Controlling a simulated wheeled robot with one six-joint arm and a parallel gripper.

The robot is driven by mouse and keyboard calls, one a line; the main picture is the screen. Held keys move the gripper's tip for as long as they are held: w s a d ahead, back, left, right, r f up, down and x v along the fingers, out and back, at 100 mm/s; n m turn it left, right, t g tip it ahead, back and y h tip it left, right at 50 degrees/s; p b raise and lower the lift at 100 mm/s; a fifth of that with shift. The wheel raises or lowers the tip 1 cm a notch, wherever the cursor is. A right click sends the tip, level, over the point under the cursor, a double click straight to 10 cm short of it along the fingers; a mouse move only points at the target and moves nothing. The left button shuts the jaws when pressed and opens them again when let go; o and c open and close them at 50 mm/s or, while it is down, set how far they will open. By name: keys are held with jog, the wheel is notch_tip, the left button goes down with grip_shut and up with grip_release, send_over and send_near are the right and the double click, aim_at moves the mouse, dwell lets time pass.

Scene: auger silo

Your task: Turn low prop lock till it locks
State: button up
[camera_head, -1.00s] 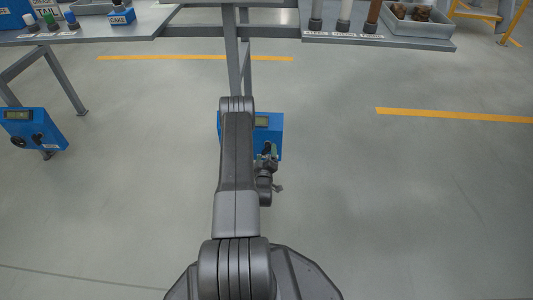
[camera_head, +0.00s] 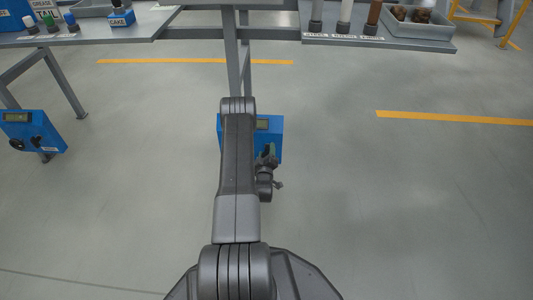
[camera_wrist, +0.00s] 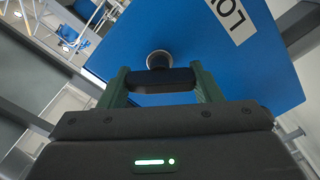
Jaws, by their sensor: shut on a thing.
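The low prop lock (camera_wrist: 160,81) shows in the wrist view as a dark bar-shaped handle on a round, metal-rimmed hub. The panel looks tilted in the wrist view. In the head view, the blue box (camera_head: 275,135) with a small display is partly hidden behind my arm. My gripper (camera_head: 269,155) is at its front, and the handle cannot be made out there.
Another blue box (camera_head: 34,132) with a display and dark knobs is at the left. A grey tray (camera_head: 418,24) holds brown lumps. Open floor lies on both sides.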

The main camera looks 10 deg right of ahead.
jog(key=shift+m, duration=0.3)
jog(key=m, duration=0.4)
jog(key=shift+d, duration=0.1)
jog(key=shift+m, duration=2.7)
jog(key=o, duration=1)
jog(key=shift+s, duration=0.1)
